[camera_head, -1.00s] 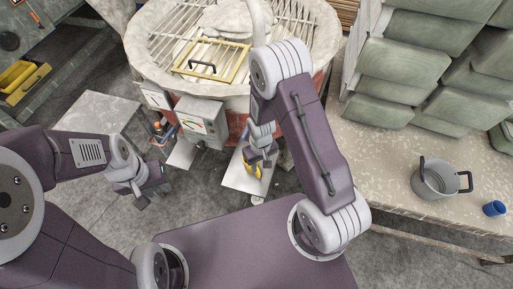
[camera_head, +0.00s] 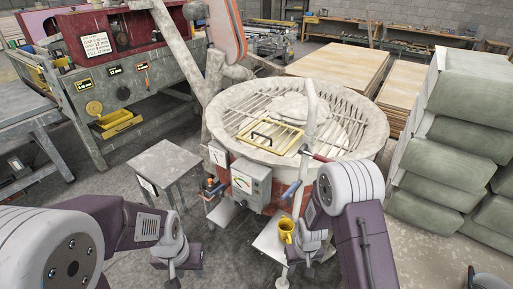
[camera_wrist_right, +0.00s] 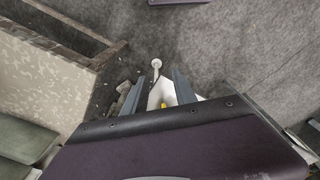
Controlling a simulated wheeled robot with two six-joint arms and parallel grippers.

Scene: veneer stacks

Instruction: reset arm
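My left gripper (camera_head: 183,268) hangs low at the left of the head view, in front of the small grey table. Its fingers are small there and I cannot tell their opening.
A round vat (camera_head: 225,121) with a slatted top stands ahead, with a control box (camera_head: 250,182) on its front. A small grey table (camera_head: 165,164) is at left. Green padded stacks (camera_head: 455,135) stand at right. Open floor lies between the table and vat.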

